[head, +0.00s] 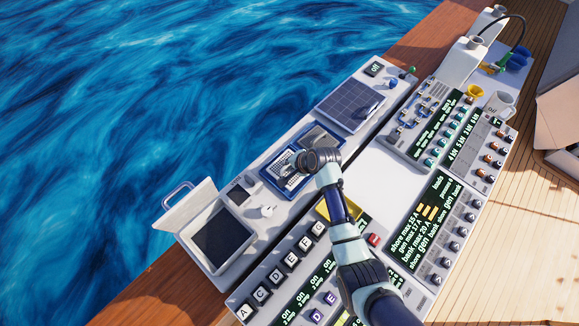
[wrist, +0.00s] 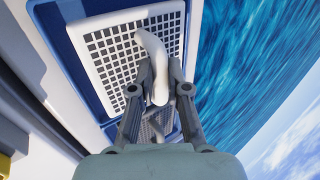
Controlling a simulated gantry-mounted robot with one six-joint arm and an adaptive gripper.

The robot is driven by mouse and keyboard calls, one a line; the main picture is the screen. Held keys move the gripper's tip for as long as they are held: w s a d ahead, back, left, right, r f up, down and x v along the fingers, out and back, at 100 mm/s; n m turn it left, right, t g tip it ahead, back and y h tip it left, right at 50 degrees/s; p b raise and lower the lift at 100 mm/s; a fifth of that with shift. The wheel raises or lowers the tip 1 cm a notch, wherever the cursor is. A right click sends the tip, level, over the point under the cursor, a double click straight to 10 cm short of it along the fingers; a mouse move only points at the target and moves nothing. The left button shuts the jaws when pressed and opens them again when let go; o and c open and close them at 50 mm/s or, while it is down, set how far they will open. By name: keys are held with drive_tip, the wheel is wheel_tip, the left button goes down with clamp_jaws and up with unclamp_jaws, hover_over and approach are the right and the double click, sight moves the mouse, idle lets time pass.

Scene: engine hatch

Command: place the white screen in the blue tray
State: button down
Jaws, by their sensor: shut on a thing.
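The white screen (wrist: 103,62) is a flat white panel with a grid of dark square holes and a curved white handle (wrist: 150,48). My gripper (wrist: 160,88) is shut on this handle. The screen lies over one part of the blue tray (wrist: 62,50), with the blue rim showing along its side in the wrist view. I cannot tell whether it rests on the bottom or hangs slightly above. In the head view the white screen (head: 292,181) shows left of my gripper (head: 298,163), within the outline of the blue tray (head: 268,180). My wrist hides part of both.
A grey mesh part (head: 322,139) lies beside the screen. A dark solar panel (head: 350,105) stands up-right of the tray, and an open white hatch (head: 222,240) with a dark opening is at lower left. Labelled switch panels (head: 435,225) line the right. Water borders the left.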

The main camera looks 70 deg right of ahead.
drive_tip(key=shift+f, duration=0.65)
drive_tip(key=shift+f, duration=0.15)
drive_tip(key=c, duration=1.2)
unclamp_jaws()
drive_tip(key=shift+o, duration=0.2)
drive_tip(key=p+v, duration=0.2)
drive_tip(key=v, duration=1)
drive_tip(key=shift+r, duration=0.2)
drive_tip(key=shift+w, duration=0.15)
